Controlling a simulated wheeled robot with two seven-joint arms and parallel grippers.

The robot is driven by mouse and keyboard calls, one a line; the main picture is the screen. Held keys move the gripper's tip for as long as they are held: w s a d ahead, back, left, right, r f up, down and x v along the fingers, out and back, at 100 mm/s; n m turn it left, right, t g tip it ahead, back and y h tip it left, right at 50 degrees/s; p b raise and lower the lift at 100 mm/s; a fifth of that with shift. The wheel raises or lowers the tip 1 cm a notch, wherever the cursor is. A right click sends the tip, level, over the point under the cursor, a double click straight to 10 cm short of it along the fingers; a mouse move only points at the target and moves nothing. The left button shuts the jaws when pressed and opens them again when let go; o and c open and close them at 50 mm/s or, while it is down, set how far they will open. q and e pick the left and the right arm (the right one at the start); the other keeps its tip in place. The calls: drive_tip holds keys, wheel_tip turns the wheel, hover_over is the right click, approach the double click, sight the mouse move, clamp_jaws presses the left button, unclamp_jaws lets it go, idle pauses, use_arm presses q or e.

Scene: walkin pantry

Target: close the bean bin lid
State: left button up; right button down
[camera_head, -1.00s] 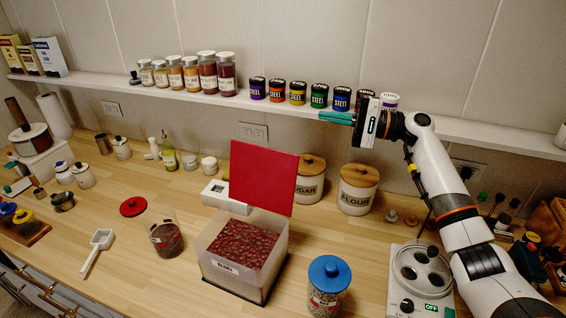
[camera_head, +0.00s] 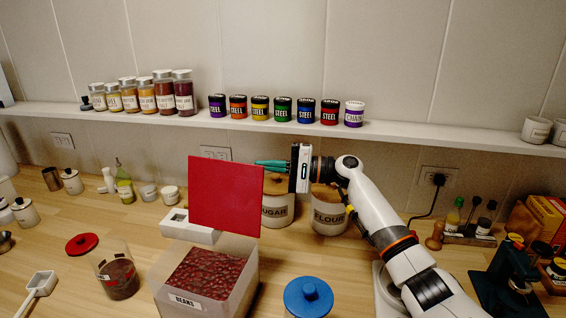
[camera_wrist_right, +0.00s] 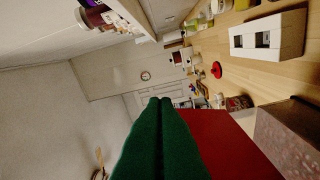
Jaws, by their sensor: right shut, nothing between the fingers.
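The bean bin (camera_head: 207,276) is a clear box of red beans with a "BEANS" label on its front. Its red lid (camera_head: 226,196) stands upright, open, at the back of the bin. My right gripper (camera_head: 258,163) is shut and empty, with green fingers pointing left. In the head view its fingertips are by the lid's upper right edge; I cannot tell whether they touch it. In the right wrist view the shut green fingers (camera_wrist_right: 160,110) lie in front of the red lid (camera_wrist_right: 232,145), with the bin (camera_wrist_right: 290,130) at lower right. My left gripper is not in view.
Sugar (camera_head: 277,208) and flour (camera_head: 329,211) canisters stand behind the bin. A blue-lidded jar (camera_head: 308,297) is at its right, a clear tub (camera_head: 117,275) at its left. A shelf (camera_head: 420,139) with jars and tins runs above.

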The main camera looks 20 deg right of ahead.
sight(245, 168)
drive_tip(key=a+p, duration=0.1)
drive_tip(key=s+a+p, duration=0.1)
drive_tip(key=a, duration=0.1)
drive_tip(key=a+r+p, duration=0.1)
drive_tip(key=a, duration=0.1)
drive_tip(key=shift+s+a+r, duration=0.1)
drive_tip(key=shift+s+a, duration=0.1)
drive_tip(key=shift+a, duration=0.15)
